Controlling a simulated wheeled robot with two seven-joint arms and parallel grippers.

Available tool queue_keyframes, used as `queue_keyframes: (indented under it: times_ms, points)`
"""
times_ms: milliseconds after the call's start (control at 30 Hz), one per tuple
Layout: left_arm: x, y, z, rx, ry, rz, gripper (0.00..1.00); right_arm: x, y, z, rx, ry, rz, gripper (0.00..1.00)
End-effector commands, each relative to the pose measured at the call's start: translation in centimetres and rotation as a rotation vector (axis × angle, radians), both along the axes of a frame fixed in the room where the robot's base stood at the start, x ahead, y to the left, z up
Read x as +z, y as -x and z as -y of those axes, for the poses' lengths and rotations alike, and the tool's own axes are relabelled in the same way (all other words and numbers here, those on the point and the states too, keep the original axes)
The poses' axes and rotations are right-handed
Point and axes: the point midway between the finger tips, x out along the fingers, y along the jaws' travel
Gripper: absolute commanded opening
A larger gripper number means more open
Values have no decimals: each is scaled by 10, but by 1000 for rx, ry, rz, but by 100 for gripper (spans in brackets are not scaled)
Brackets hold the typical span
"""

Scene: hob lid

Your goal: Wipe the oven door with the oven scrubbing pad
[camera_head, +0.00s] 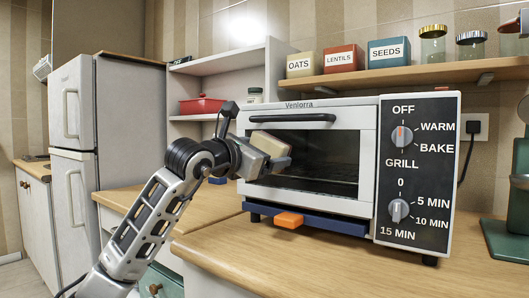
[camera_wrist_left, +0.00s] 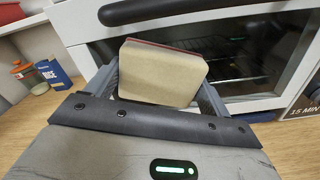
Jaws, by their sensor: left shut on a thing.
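The white toaster oven (camera_head: 344,113) stands on the wooden counter with its glass door (camera_head: 335,160) closed; it also shows in the left wrist view (camera_wrist_left: 81,24). My left gripper (camera_head: 262,158) is in front of the left part of the door, below the dark handle (camera_head: 292,118). It is shut on the beige scrubbing pad (camera_wrist_left: 160,75), which has a reddish edge on its far side. The pad also shows in the head view (camera_head: 270,144), close to the glass. I cannot tell whether it touches the door. My right gripper is not in view.
An orange tab (camera_head: 288,220) sticks out below the oven. The control panel (camera_head: 418,170) with two knobs is at the oven's right. A green appliance (camera_head: 505,240) stands at the far right. The front counter (camera_head: 330,265) is clear.

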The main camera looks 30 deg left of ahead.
Motion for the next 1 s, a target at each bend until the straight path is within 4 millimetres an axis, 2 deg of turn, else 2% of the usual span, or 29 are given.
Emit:
queue_keyframes:
  times_ms: [133, 600, 1000]
  points:
    - [-4, 7, -4, 10, -1, -5, 63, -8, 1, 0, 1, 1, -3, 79]
    - [-4, 53, -6, 4, -1, -2, 63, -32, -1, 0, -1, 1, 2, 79]
    - [-5, 59, -6, 3, 0, -2, 63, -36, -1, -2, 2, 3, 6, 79]
